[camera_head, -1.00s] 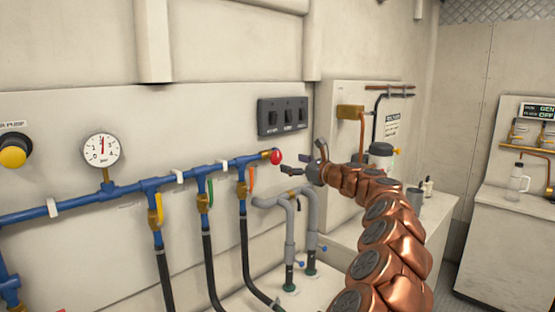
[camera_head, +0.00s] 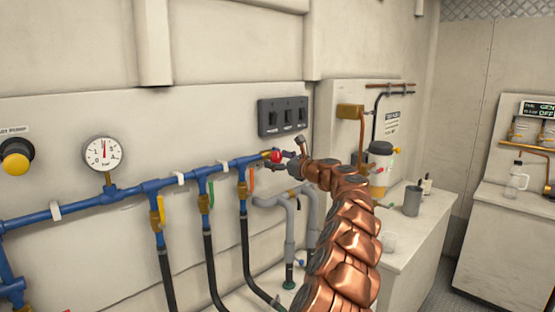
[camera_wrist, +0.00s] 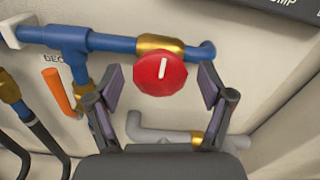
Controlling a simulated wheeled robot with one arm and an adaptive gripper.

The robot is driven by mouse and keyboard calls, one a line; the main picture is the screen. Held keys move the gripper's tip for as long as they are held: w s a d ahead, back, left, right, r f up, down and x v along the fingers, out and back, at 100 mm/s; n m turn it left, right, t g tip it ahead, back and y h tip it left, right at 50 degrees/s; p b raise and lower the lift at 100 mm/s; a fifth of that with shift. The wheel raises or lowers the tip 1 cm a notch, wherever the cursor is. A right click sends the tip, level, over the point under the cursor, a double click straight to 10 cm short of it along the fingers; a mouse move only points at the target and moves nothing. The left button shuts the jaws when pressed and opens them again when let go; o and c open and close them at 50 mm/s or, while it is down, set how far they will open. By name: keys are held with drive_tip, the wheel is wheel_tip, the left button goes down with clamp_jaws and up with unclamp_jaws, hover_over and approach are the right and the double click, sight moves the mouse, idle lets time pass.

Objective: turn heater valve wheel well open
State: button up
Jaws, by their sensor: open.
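The heater valve wheel is a red round knob (camera_head: 277,156) with a white mark, at the right end of the blue pipe. In the wrist view the red wheel (camera_wrist: 160,74) is face-on, its white mark close to upright with a slight tilt. My gripper (camera_head: 286,157) is at the wheel in the head view. In the wrist view my gripper (camera_wrist: 158,88) is open, one finger on each side of the wheel, with a visible gap on both sides. I cannot tell how far the fingertips are from the wheel in depth.
A blue pipe (camera_head: 130,189) runs along the wall with a gauge (camera_head: 103,153) and several hoses. An orange lever (camera_wrist: 58,91) sits left of the wheel. A black switch panel (camera_head: 283,116) is above it. Grey pipes (camera_head: 290,215) stand below. A counter (camera_head: 405,235) with containers is at right.

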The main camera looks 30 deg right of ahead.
drive_tip(key=shift+w, duration=0.1)
drive_tip(key=shift+c, duration=0.4)
drive_tip(key=c, duration=1.1)
drive_tip(key=shift+f+n+b, duration=0.1)
drive_tip(key=shift+n+b, duration=0.3)
drive_tip(key=shift+n, duration=0.1)
drive_tip(key=n+b, duration=0.2)
drive_tip(key=shift+f+n, duration=0.15)
drive_tip(key=shift+n, duration=0.25)
drive_tip(key=n+b, duration=0.1)
drive_tip(key=n, duration=0.1)
drive_tip(key=shift+d+n+b, duration=0.1)
drive_tip(key=shift+n+b, duration=1)
drive_tip(key=shift+n, duration=0.5)
drive_tip(key=shift+r+n+b, duration=0.25)
drive_tip(key=shift+n+b, duration=0.35)
drive_tip(key=shift+n, duration=0.8)
